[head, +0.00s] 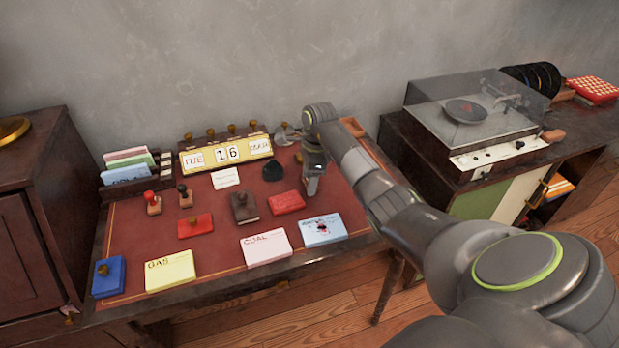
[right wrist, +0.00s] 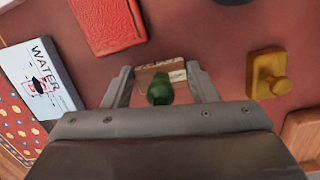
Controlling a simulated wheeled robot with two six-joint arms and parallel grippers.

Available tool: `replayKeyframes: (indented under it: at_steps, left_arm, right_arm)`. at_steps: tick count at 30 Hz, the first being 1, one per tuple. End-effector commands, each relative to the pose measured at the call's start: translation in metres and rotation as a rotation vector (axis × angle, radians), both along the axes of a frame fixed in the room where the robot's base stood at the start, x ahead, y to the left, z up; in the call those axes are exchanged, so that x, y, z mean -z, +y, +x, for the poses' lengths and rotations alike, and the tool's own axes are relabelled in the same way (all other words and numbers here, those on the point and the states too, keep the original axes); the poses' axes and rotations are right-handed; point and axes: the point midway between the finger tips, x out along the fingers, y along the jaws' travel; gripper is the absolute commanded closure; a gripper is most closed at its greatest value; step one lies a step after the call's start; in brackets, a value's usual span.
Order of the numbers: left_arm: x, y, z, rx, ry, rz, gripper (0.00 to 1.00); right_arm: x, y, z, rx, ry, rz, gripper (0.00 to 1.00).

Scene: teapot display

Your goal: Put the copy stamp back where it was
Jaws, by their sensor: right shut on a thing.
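My right gripper (head: 312,186) is low over the right part of the red desk top (head: 130,239), near the red book (head: 287,202) and the blue WATER pad (head: 324,229). In the right wrist view it is shut on a stamp with a green knob (right wrist: 160,88) and a wooden base (right wrist: 155,72). The lettering on the base is too small to read surely, so I cannot tell if it says COPY. In the head view the gripper hides this stamp. Whether it touches the desk is unclear. My left gripper is out of view.
A brass-knobbed stamp (right wrist: 268,77) stands beside the gripper. Red-knobbed (head: 151,203) and black-knobbed (head: 185,197) stamps stand at the left. A calendar (head: 227,152) is at the back, GAS (head: 170,270) and COAL (head: 265,247) pads in front. A record player (head: 466,112) stands right.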

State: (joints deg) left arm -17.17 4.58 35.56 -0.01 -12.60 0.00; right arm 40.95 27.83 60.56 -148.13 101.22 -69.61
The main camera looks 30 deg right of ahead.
Motion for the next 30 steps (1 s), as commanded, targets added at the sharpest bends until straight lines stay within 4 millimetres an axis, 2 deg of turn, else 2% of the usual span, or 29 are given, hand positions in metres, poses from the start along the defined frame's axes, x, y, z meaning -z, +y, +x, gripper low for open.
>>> replayKeyframes:
  at_steps: [5,6,10,19,23,26,30]
  left_arm:
    - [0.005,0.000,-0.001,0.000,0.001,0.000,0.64]
    - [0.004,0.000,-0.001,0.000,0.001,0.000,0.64]
    - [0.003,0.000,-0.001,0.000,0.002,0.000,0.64]
    - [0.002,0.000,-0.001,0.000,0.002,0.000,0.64]
    - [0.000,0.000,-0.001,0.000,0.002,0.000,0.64]
    - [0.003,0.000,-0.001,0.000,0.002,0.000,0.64]
    - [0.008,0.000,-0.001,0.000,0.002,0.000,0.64]
  right_arm:
    - [0.004,0.000,0.000,0.000,0.000,0.000,0.62]
    - [0.003,0.000,0.000,0.000,-0.001,0.000,0.44]
    - [0.003,0.000,0.000,0.000,0.000,0.000,0.27]
    - [0.002,0.000,0.000,0.000,0.000,0.000,0.25]
    - [-0.006,-0.001,0.001,0.000,-0.003,-0.001,0.25]
    - [-0.022,-0.004,0.001,0.000,-0.007,-0.003,0.25]
    - [-0.055,-0.007,-0.001,-0.001,-0.007,-0.003,0.25]
